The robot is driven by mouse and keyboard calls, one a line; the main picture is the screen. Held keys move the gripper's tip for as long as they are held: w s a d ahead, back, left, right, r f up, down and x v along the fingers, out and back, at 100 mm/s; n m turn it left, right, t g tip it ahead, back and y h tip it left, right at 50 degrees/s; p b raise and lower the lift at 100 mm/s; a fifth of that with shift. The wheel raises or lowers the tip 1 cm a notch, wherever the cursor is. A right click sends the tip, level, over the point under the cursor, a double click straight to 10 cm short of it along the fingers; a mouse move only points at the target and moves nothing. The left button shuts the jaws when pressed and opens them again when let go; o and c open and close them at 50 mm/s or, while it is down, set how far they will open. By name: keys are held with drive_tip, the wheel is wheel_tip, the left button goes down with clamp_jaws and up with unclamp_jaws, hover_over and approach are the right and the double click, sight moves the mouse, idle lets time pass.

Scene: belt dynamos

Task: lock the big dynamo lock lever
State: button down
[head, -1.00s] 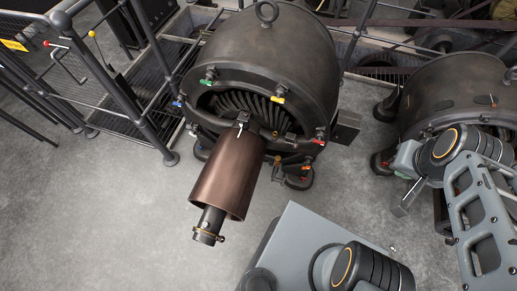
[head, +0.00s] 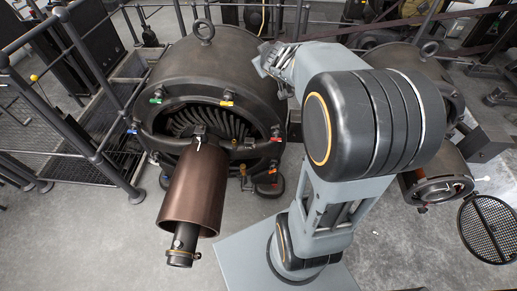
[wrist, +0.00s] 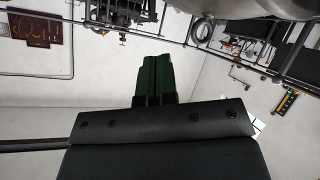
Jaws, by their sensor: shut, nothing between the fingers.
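The big dynamo (head: 205,65) stands left of centre in the head view, a dark drum with an open front showing its windings. Small coloured handles ring its front: green (head: 155,99), yellow (head: 227,103) and red (head: 277,139). A small pale lever (head: 199,142) sits above the brown cylinder (head: 193,190) on its shaft. I cannot tell for certain which is the lock lever. My gripper (wrist: 153,62) shows green fingers shut together and empty in the wrist view. In the head view it is raised near the dynamo's upper right, apart from the handles; its fingertips are unclear.
A smaller dynamo (head: 448,90) stands at the right, partly behind my arm, with an open mesh cover (head: 488,228) below it. Black railings (head: 95,130) run along the left. Grey floor (head: 90,245) is clear at the front left.

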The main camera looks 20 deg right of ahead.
drive_tip(key=w+d+f+n+y+b, duration=0.2)
drive_tip(key=w+f+n+y, duration=0.15)
drive_tip(key=f, duration=0.35)
drive_tip(key=w+d+f+n+y+b, duration=0.2)
drive_tip(key=w+d+f+n+y, duration=0.15)
drive_tip(key=f, duration=0.25)
drive_tip(key=s+d+f+n+g+y+b, duration=0.1)
drive_tip(key=s+d+f+g+y+b, duration=0.1)
drive_tip(key=s+f+g+y, duration=0.35)
drive_tip(key=s+d+f+g+y+b, duration=0.1)
drive_tip(key=s+f+g+y, duration=0.15)
drive_tip(key=s+f, duration=0.65)
drive_tip(key=d+f+b+x, duration=0.1)
drive_tip(key=x, duration=0.6)
drive_tip(key=f+b+x, duration=0.1)
drive_tip(key=x, duration=0.7)
drive_tip(key=shift+w+d+f+g+h+b, duration=0.25)
drive_tip(key=shift+w+f+g+h+b, duration=0.05)
drive_tip(key=shift+f, duration=0.1)
